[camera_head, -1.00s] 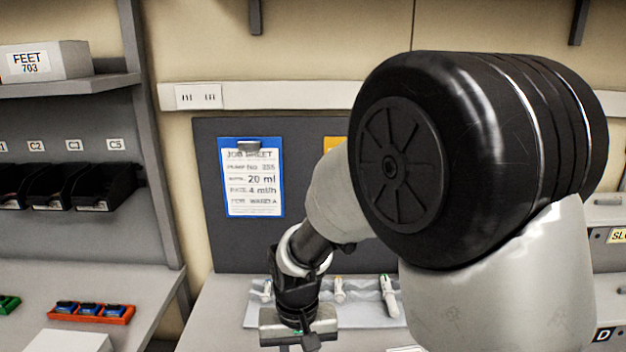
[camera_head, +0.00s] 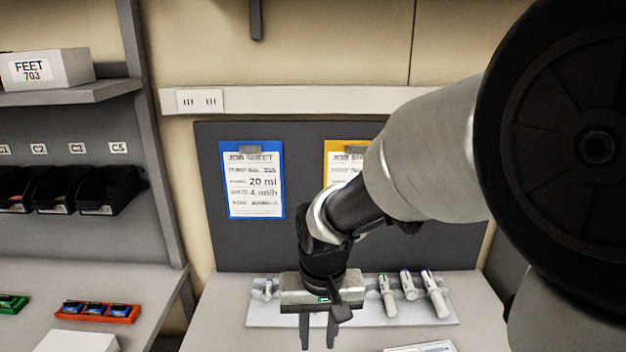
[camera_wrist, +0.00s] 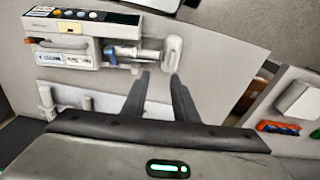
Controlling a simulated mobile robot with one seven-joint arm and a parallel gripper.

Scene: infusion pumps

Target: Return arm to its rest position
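My arm reaches in from the right in the head view. My gripper (camera_head: 318,338) hangs over the front of the bench, fingers pointing down. In the wrist view its two dark fingers (camera_wrist: 160,95) stand apart with nothing between them, so it is open and empty. An infusion pump (camera_wrist: 85,40) with coloured buttons and a syringe lies past the fingertips in the wrist view.
A pale tray with several syringes (camera_head: 435,295) lies behind my gripper. Blue (camera_head: 251,180) and yellow (camera_head: 332,150) job-sheet clipboards hang on the dark panel (camera_head: 300,245). At left are a red tray (camera_head: 132,314) of blue items, black bins (camera_head: 108,192) and a FEET box (camera_head: 45,68).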

